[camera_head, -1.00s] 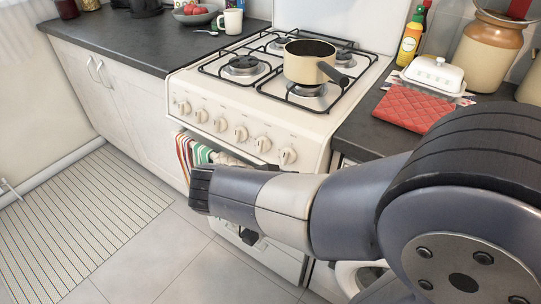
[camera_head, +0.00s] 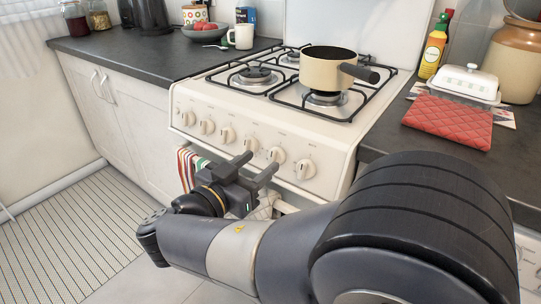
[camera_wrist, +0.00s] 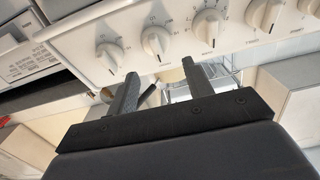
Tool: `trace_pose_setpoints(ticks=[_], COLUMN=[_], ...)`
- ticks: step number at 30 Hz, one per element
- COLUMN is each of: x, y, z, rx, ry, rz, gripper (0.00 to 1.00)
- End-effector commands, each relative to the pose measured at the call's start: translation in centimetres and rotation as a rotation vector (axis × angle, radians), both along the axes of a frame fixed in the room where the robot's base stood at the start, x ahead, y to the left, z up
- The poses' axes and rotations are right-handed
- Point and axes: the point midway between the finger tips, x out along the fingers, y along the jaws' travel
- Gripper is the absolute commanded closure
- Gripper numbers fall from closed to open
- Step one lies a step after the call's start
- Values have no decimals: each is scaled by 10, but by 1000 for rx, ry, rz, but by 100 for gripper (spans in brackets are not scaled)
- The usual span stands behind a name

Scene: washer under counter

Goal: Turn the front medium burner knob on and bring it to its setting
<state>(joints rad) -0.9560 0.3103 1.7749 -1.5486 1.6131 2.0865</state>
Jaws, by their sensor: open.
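The cream stove (camera_head: 240,112) has a front panel with a row of several round cream knobs, among them one (camera_head: 276,155) near my gripper and one at the far right (camera_head: 305,169). Their labels are too small to tell which is the front medium burner knob. My gripper (camera_head: 260,163) is open and empty, in front of the right half of the row. In the wrist view, the fingertips (camera_wrist: 160,70) point towards the panel, with a knob (camera_wrist: 157,40) just beyond the gap between them and another knob (camera_wrist: 110,50) to its left. The fingers appear apart from the knobs.
A cream saucepan (camera_head: 325,74) stands on the front right burner, its dark handle pointing right. A striped towel (camera_head: 187,165) hangs below the panel. A red quilted mat (camera_head: 448,121) and white butter dish (camera_head: 464,83) lie on the right counter.

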Motion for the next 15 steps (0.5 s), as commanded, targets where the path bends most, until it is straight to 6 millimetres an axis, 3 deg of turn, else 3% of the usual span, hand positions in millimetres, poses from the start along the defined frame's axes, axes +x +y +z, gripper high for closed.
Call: trace_pose_setpoints(ticks=[6, 15], x=[26, 39], y=[-21, -31], z=[-1, 0], rx=[1, 0], ry=[0, 1], rz=[-4, -1], gripper=[51, 51])
